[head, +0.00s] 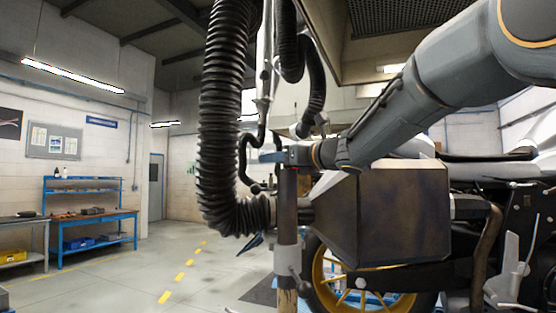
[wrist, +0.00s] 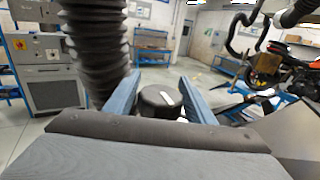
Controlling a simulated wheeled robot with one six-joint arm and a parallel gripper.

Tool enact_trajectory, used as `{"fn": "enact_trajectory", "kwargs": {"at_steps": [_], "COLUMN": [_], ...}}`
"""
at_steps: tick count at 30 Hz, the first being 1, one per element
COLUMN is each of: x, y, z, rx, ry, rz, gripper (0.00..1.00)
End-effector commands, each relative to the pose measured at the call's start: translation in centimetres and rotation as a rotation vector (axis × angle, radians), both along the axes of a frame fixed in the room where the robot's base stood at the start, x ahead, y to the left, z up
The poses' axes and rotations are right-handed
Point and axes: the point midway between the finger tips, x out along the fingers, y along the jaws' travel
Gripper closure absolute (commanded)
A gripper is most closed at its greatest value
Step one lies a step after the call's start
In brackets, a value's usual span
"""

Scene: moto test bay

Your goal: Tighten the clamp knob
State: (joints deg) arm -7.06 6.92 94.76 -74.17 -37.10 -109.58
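The clamp knob (wrist: 160,100) is a dark round knob between the two blue fingers of my gripper (wrist: 160,78) in the wrist view. One finger stands on each side of it, with what looks like a narrow gap; I cannot tell whether either finger touches. In the head view my gripper (head: 274,156) reaches in from the right to the top of an upright metal post (head: 288,205). The knob cannot be made out there.
A thick black corrugated hose (head: 222,120) hangs just left of the gripper and also shows in the wrist view (wrist: 98,45). A brown metal box (head: 385,215) sits below my arm, in front of a motorcycle with a yellow wheel (head: 330,280). Open floor lies left.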

Motion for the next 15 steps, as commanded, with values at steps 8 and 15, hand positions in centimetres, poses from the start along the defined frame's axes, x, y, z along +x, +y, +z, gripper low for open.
{"fn": "enact_trajectory", "kwargs": {"at_steps": [8, 15], "x": [-0.03, 0.05], "y": [0.00, 0.08], "z": [0.01, -0.07], "rx": [0.000, -0.001], "ry": [0.000, -0.002], "rz": [0.000, -0.029], "gripper": [0.82, 0.82]}}
